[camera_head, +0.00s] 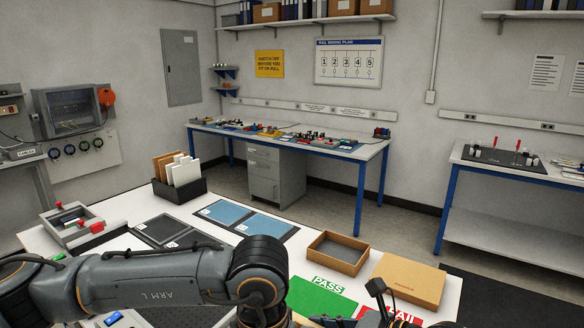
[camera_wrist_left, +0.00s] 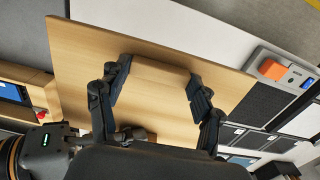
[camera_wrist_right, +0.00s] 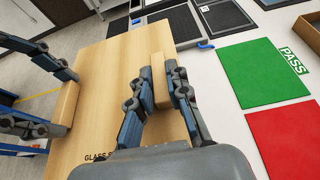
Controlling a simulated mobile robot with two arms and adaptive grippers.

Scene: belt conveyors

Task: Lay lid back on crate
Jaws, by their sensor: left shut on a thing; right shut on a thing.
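The lid is a flat pale wooden board with two raised wooden blocks. It fills much of the left wrist view (camera_wrist_left: 75,60) and the right wrist view (camera_wrist_right: 105,75), where printed lettering starting "GLASS" shows near its edge. My left gripper (camera_wrist_left: 160,68) is shut on one block (camera_wrist_left: 155,82), with a finger on each side. My right gripper (camera_wrist_right: 160,68) is shut on the other block (camera_wrist_right: 159,50). The left fingers also show at the left of the right wrist view. No crate can be made out under the lid; in the head view my left arm covers that area.
The white table holds a green PASS mat (camera_head: 318,298), a red mat (camera_wrist_right: 290,140), an open brown box (camera_head: 313,246) and a flat brown FRAGILE carton (camera_head: 410,277). Blue-grey mats (camera_head: 222,212) and a black rack of boards (camera_head: 180,190) stand further back.

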